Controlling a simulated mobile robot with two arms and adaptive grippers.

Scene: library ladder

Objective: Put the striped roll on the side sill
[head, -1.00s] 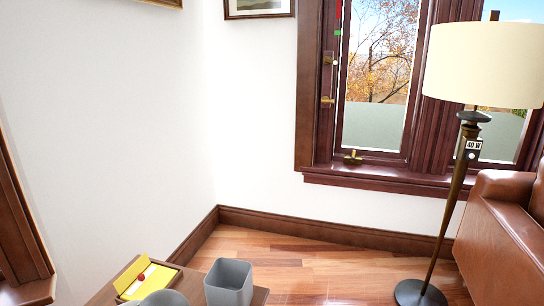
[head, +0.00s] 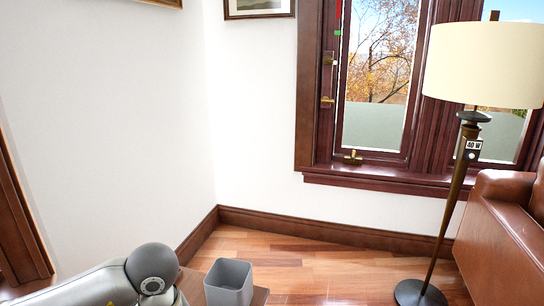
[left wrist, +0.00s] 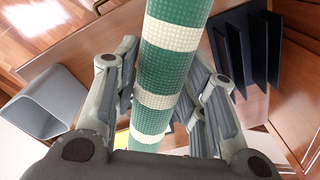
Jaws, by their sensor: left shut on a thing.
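The striped roll (left wrist: 168,60), green with cream bands, runs upright through the left wrist view. My left gripper (left wrist: 163,98) is shut on it, with fingers on both sides. Neither the roll nor the left fingers show in the head view, where only my left arm comes in at the lower left. A dark wood window sill (head: 380,179) runs below the window at the right. Part of another dark wood frame with a ledge (head: 36,288) shows at the left edge. I cannot tell which one is the side sill. My right gripper is not in view.
A grey bin (head: 229,284) stands on a wooden table corner; it also shows in the left wrist view (left wrist: 42,102). A dark slotted holder (left wrist: 245,50) is right of the roll. A floor lamp (head: 455,200) and brown leather seat (head: 505,235) stand at the right.

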